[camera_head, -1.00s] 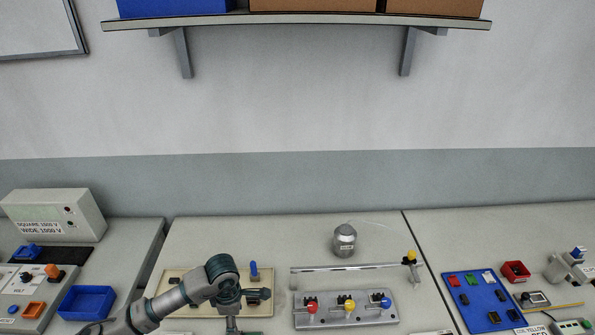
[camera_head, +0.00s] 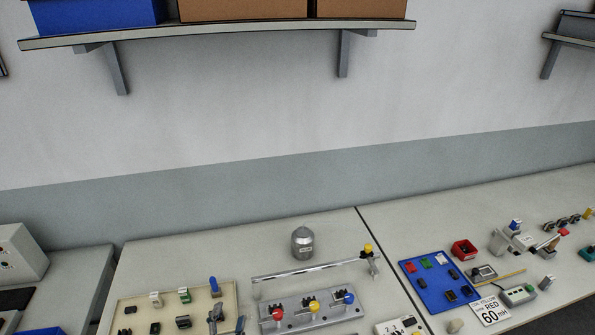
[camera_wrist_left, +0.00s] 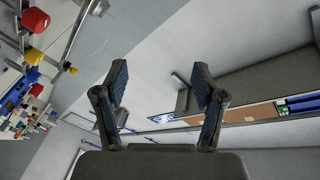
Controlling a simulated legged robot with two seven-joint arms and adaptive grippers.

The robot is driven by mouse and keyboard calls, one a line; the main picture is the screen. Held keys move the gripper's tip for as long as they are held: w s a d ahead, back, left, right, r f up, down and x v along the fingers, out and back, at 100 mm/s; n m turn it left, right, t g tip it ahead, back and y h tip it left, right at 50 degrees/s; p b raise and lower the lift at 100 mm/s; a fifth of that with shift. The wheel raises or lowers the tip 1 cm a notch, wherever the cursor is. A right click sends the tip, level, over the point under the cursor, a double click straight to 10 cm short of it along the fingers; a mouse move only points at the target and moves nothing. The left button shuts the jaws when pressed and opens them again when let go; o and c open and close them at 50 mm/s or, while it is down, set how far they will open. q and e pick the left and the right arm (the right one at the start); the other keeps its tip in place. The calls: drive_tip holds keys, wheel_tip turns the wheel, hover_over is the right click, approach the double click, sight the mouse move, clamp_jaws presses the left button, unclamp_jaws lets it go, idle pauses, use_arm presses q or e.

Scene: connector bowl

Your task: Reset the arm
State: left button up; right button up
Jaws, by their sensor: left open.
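My left gripper (camera_wrist_left: 160,85) is open and empty in the left wrist view, its two dark fingers spread apart. The left wrist view is tilted, with wall and shelf behind the fingers and bench items at the far left. In the head view only a small grey part of the left gripper (camera_head: 216,316) shows at the bottom edge, in front of the beige board (camera_head: 135,317). The rest of the left arm is outside the head view. My right gripper is in neither view.
A shelf (camera_head: 230,32) hangs above.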

use_arm(q)
drive_tip(key=s+a+f+n+g, duration=0.1)
drive_tip(key=s+f+n+g, duration=0.1)
drive_tip(key=f, duration=0.3)
drive_tip(key=s+a+f+n+g+y, duration=0.1)
drive_tip(key=s+f+n+g, duration=0.1)
drive_tip(key=s+f+g, duration=0.1)
drive_tip(key=s+a+f+n+g+y, duration=0.1)
drive_tip(key=s+a+f+n+g, duration=0.1)
drive_tip(key=s+f, duration=0.3)
wheel_tip(320, 180, down, 2)
drive_tip(key=shift+a+g, duration=0.1)
drive_tip(key=shift+g, duration=0.5)
drive_tip(key=s+d+f+n+g, duration=0.15)
drive_tip(key=s+f+g, duration=0.5)
drive_tip(key=s, duration=0.65)
wheel_tip(320, 180, down, 26)
drive_tip(key=s+g, duration=0.1)
drive_tip(key=s, duration=0.1)
drive_tip(key=s+a+f, duration=0.1)
drive_tip(key=s+f, duration=0.7)
drive_tip(key=s+a+f+g, duration=0.1)
drive_tip(key=s+a+f, duration=0.1)
drive_tip(key=s+f, duration=0.6)
drive_tip(key=shift+s+a+f, duration=0.3)
drive_tip(key=shift+s+f, duration=0.05)
drive_tip(key=shift+s, duration=0.45)
